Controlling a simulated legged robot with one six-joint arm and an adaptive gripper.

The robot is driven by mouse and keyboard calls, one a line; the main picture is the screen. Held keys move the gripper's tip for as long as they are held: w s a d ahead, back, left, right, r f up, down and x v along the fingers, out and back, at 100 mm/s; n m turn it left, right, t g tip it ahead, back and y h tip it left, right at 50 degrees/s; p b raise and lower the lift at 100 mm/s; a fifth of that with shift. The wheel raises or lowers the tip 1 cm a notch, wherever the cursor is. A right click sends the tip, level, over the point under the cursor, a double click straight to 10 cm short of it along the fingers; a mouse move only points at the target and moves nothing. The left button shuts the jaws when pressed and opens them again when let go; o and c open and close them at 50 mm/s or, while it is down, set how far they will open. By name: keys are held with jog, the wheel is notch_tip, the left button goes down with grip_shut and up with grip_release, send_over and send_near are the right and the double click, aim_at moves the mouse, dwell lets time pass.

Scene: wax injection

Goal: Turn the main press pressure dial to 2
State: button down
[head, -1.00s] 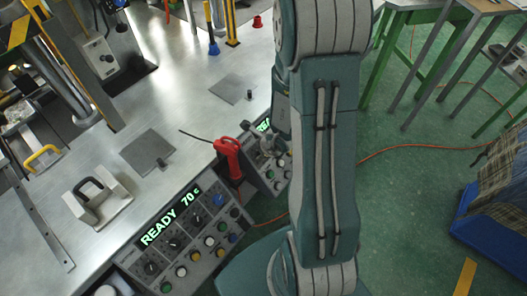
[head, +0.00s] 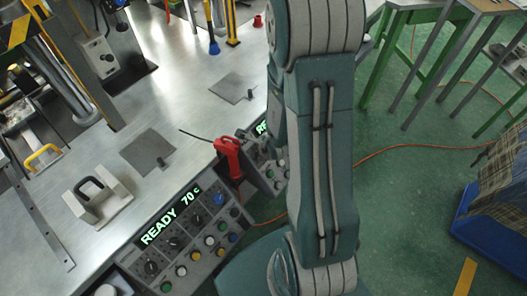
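The near control panel (head: 205,262) on the front of the metal bench has a lit display (head: 170,216) reading "READY 70 c". Below the display are several black dials (head: 176,243) and coloured buttons. The dial labels and settings are too small to read. A second panel (head: 277,172) is further along the bench edge, with its display (head: 262,128) partly covered by my arm. I cannot tell which dial is the main press pressure dial. My gripper is hidden behind my arm.
A red-handled tool (head: 229,157) stands between the two panels. An orange cable (head: 400,150) crosses the green floor. A blue bin (head: 490,225) is at right.

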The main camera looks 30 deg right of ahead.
jog(key=shift+c, duration=1.6)
grip_release()
jog(key=shift+m+g+y, duration=0.4)
jog(key=shift+m+y, duration=0.2)
jog(key=shift+m, duration=0.7)
jog(key=shift+w+d+m+g+y, duration=0.15)
jog(key=shift+m+y, duration=0.15)
jog(key=shift+m, duration=0.3)
jog(key=shift+s+m+g+y, duration=0.15)
jog(key=shift+m+y, duration=0.15)
jog(key=shift+m, duration=0.3)
